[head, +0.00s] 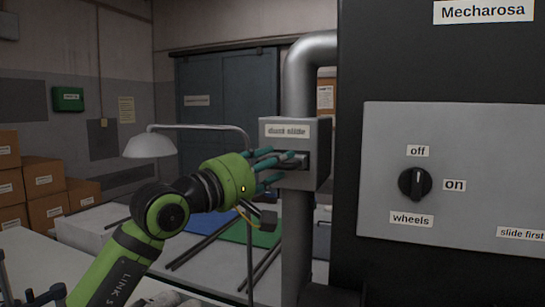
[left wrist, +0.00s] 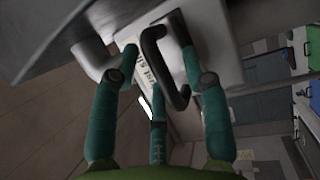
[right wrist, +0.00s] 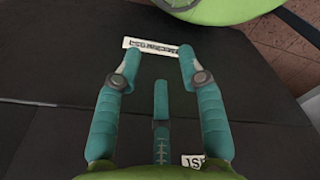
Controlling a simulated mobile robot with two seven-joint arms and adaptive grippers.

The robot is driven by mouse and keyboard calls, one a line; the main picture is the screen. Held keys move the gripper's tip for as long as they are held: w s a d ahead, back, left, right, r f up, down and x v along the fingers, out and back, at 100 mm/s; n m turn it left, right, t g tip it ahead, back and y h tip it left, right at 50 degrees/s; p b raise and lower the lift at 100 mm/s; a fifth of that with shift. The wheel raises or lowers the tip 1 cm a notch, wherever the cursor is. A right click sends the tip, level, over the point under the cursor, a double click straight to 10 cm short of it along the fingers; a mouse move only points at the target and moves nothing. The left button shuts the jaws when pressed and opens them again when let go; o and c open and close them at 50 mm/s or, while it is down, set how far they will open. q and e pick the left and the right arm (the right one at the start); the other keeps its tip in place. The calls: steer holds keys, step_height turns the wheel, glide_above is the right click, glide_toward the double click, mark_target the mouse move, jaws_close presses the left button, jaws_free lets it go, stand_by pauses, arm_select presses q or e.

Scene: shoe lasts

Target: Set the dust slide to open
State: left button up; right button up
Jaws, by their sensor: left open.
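The dust slide is a grey box (head: 318,150) on a vertical metal duct, with a label reading "dust slide" (head: 287,130). Its dark handle (left wrist: 152,50) shows as a curved bar in the left wrist view. My left gripper (head: 285,168) is at the front of the box, its teal fingers around the handle area and partly hiding it. In the left wrist view the open fingers stand either side of the handle, not closed on it. My right gripper (right wrist: 158,62) is open and empty before a dark surface; it is not in the head view.
Right of the duct (head: 297,240) stands a black machine with a grey panel (head: 385,140) and a black rotary knob (head: 414,184) labelled off and on. A lamp (head: 150,146) and a table with mats lie behind my left arm. Cardboard boxes (head: 45,180) are stacked at left.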

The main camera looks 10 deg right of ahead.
arm_select(q)
steer(key=c, duration=0.9)
jaws_close()
arm_select(e)
steer(key=shift+d, duration=0.3)
arm_select(q)
steer(key=s+a+b, duration=0.1)
steer(key=b, duration=0.1)
steer(key=s+f+b, duration=0.1)
steer(key=b, duration=0.1)
steer(key=shift+s+a+b, duration=0.3)
steer(key=shift+s+a, duration=0.05)
steer(key=shift+a, duration=0.05)
steer(key=s+a+b, duration=0.2)
steer(key=s+b, duration=0.1)
steer(key=shift+r, duration=0.35)
arm_select(e)
step_height(320, 180, down, 8)
steer(key=shift+r, duration=0.15)
arm_select(q)
steer(key=shift+s, duration=0.1)
